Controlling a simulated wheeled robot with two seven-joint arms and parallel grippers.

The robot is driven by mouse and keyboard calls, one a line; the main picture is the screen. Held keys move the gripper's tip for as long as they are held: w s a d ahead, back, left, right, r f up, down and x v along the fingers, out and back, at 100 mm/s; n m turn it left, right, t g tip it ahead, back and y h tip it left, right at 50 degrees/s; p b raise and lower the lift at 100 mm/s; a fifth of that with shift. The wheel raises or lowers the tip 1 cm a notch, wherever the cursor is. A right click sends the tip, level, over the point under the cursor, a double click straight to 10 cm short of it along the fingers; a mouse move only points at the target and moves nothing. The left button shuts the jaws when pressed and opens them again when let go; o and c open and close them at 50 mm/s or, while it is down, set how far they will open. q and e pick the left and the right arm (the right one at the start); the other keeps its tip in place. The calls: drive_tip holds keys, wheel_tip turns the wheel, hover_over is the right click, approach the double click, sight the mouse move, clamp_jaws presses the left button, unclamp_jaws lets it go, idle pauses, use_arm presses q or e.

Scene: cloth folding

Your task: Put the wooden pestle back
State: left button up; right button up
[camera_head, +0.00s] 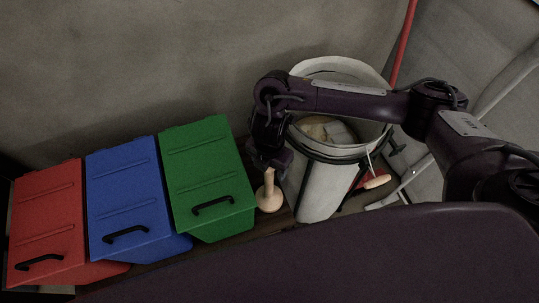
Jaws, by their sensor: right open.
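The wooden pestle (269,194) stands upright on the dark wooden surface (239,239), with its wide round end down. It is between the green bin and a white round container. My right gripper (268,165) is directly over the pestle's thin top end, pointing down. Its fingers are dark and small here, and they are open around or just above that end; I cannot tell whether they touch it. My left gripper is not in view.
Red (47,225), blue (134,204) and green (207,178) lidded bins stand in a row at left. The white container (317,189), with things inside, stands close right of the pestle. A red pole (404,42) leans behind. A wall rises at the back.

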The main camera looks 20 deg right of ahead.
wheel_tip(320, 180, up, 10)
drive_tip(key=p, duration=0.3)
drive_tip(key=shift+w+r, duration=0.1)
drive_tip(key=shift+r, duration=0.05)
drive_tip(key=shift+r+p, duration=0.35)
drive_tip(key=shift+r, duration=0.3)
